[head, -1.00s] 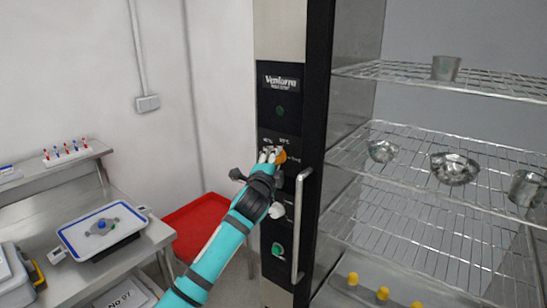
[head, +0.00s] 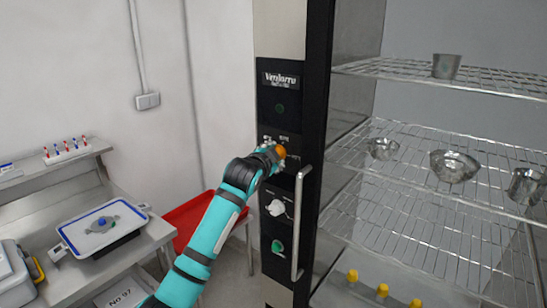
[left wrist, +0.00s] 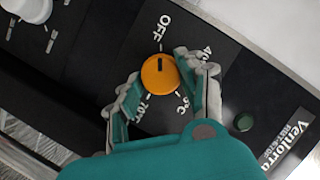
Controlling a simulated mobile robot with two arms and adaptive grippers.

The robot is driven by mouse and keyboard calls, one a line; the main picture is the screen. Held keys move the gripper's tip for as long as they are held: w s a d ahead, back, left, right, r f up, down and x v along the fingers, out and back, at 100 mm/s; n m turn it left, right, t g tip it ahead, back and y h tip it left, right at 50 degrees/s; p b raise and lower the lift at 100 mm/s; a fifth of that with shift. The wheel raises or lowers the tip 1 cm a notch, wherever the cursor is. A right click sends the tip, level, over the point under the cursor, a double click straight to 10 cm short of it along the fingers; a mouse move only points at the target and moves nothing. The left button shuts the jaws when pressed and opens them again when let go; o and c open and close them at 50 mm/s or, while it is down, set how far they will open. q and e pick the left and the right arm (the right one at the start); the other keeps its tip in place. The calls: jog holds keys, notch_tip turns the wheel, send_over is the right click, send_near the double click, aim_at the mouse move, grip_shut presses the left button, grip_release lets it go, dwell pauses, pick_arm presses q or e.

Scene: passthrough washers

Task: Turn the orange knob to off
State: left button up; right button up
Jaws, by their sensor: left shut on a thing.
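The orange knob (head: 280,152) is on the black control panel of the tall cabinet. It also shows in the left wrist view (left wrist: 160,76), where its black pointer mark lines up with the tick beside the word OFF (left wrist: 165,27). My left gripper (head: 271,154) is at the knob. In the left wrist view its two grey fingers (left wrist: 164,90) sit on either side of the knob, shut on it. The fingers hide some of the dial's lettering. My right gripper is not in view.
A white knob (head: 276,207) and a green knob (head: 277,247) are lower on the panel. A vertical door handle (head: 298,222) stands just right of them. The open cabinet has wire shelves (head: 400,202) with metal bowls. A red tray (head: 195,222) and a steel bench are left.

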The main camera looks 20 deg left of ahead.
pick_arm(q)
jog(key=shift+f, duration=0.15)
dwell(0.3)
jog(key=o, duration=1.1)
jog(key=shift+o, duration=0.2)
jog(key=shift+s, duration=0.1)
jog(key=v, duration=1.1)
jog(key=shift+s+r, duration=0.2)
jog(key=shift+s, duration=0.15)
jog(key=shift+a, duration=0.1)
